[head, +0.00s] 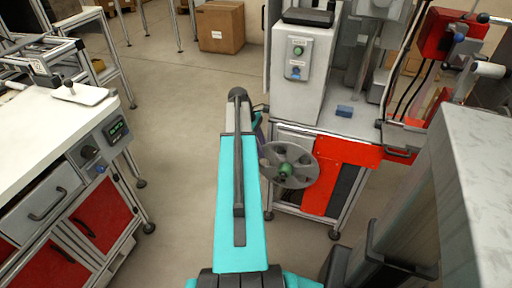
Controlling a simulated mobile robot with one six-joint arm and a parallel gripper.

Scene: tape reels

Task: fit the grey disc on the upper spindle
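The grey disc (301,171) is a spoked reel with holes and a green hub. It shows just right of my teal arm, in front of the lower part of the red and white machine. Its face is turned toward the camera. What bears the disc cannot be made out. My gripper is not clearly visible; my arm hides the area left of the disc. A red unit (437,34) at the upper right carries rod-like parts, one above a white roll (489,69). Which of these is the upper spindle I cannot tell.
A white-topped workbench (40,135) with red drawers stands at left. The machine's table (335,123) bears a white control box (300,75) and a small blue block (344,111). A large grey panel (480,170) stands at right. A cardboard box (221,27) lies behind. Floor between is clear.

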